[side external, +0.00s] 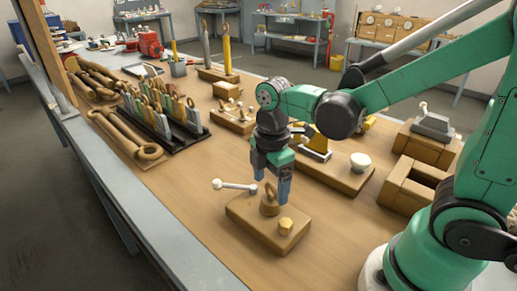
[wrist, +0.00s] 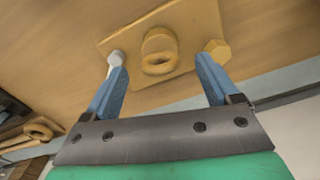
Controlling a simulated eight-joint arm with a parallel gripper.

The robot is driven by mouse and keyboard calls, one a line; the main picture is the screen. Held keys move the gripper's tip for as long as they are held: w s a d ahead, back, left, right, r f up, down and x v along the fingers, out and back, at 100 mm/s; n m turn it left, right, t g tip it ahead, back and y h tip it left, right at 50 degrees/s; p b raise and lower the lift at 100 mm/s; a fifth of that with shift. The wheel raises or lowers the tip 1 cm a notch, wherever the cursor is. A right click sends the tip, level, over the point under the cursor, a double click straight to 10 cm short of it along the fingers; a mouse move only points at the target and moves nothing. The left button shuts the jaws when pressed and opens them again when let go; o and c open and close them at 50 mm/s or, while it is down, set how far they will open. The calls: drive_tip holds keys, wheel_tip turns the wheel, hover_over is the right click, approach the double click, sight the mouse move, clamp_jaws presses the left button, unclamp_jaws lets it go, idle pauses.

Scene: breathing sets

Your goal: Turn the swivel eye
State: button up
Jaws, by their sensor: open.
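The swivel eye (side external: 269,199) is a brown ring on a round collar, standing on a wooden block (side external: 262,237). In the wrist view the swivel eye (wrist: 159,51) sits ahead of and between the two blue fingers. My gripper (side external: 272,190) points down over the block with its fingers apart, one on each side of the eye. In the wrist view my gripper (wrist: 164,82) is open with nothing held. I cannot tell whether either finger touches the eye.
The block also carries a white-knobbed lever (side external: 236,185) and a yellow hex knob (side external: 285,226). A board with a white knob (side external: 360,162) stands to the right. A black rack (side external: 178,137) of upright pieces and large wooden eye bolts (side external: 125,135) lie left. Bare tabletop (side external: 185,195) lies between.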

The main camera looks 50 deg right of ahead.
sight(271, 184)
drive_tip(key=shift+r, duration=2.1)
